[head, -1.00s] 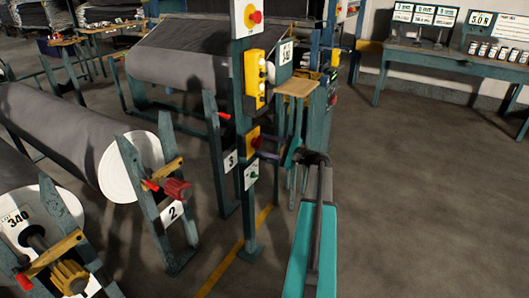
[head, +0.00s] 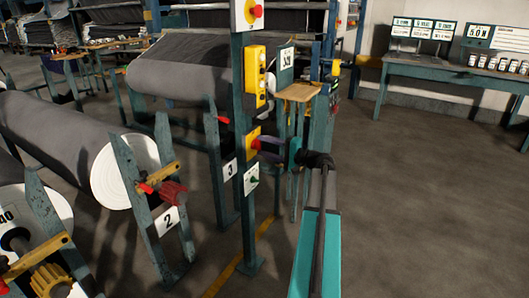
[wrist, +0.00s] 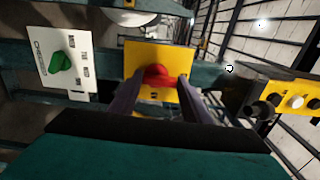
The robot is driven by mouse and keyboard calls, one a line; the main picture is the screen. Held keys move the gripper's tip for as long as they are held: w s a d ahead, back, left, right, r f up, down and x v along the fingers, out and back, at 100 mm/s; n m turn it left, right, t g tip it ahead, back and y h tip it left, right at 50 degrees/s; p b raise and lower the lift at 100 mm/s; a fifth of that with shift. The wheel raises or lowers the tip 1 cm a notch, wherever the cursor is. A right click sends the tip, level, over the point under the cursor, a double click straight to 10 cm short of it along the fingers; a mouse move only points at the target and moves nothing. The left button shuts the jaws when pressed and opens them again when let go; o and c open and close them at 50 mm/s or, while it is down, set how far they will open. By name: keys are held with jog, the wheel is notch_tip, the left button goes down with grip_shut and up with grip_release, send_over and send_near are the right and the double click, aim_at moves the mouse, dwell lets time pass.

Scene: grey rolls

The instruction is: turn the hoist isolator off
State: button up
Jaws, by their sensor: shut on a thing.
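A yellow plate (head: 250,155) with a red knob (head: 256,144) is fixed to a teal post. In the wrist view the yellow plate (wrist: 152,55) is straight ahead and the red knob (wrist: 158,75) stands between my finger ends. Its lettering is too small to read, so I cannot confirm it is the hoist isolator. My gripper (wrist: 155,84) is shut on the red knob, with a dark purple finger at each side; it also shows at the post in the head view (head: 265,144). The fingers partly hide the plate's lower part, and the knob's exact setting cannot be told.
A white plate with a green selector (wrist: 62,62) is beside the yellow plate in the wrist view. A yellow button box (head: 255,76) and another red knob (head: 255,12) are higher on the post. Grey rolls stand at left; the floor at right is clear.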

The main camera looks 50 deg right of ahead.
jog(key=shift+f, duration=0.1)
dwell(0.4)
jog(key=o, duration=1)
jog(key=shift+o, duration=0.2)
jog(key=shift+s, duration=0.15)
jog(key=v, duration=1.3)
jog(key=shift+s+p, duration=0.3)
jog(key=shift+p, duration=0.1)
